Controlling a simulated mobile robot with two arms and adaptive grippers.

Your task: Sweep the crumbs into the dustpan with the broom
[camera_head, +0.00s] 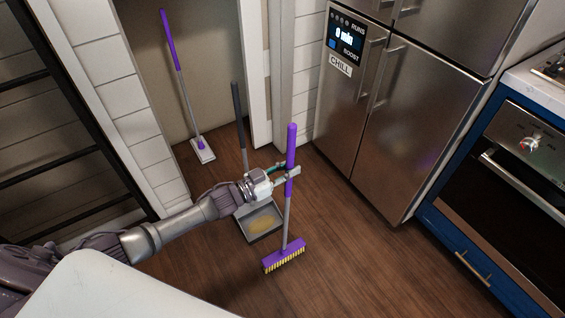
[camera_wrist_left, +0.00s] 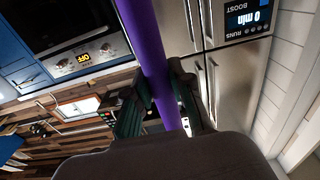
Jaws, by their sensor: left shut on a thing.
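The broom has a purple and grey stick (camera_head: 287,215) and a purple head with yellow bristles (camera_head: 284,257). It stands nearly upright, its head low at the floor in front of the dustpan; whether the bristles touch the floor I cannot tell. My left gripper (camera_head: 286,174) is shut on the broom's purple grip, which also runs between the fingers (camera_wrist_left: 163,92) in the left wrist view. The grey dustpan (camera_head: 247,222) lies on the floor behind the head, with a dark upright handle (camera_head: 239,115). A yellowish patch of crumbs (camera_head: 262,223) shows in the pan. My right gripper is out of view.
A mop with a purple and grey stick (camera_head: 187,100) leans in the alcove at the back. A steel fridge (camera_head: 418,120) and a blue oven unit (camera_head: 490,200) stand on the right. A dark rack (camera_head: 60,150) is on the left. Wooden floor (camera_head: 350,250) is clear right of the broom.

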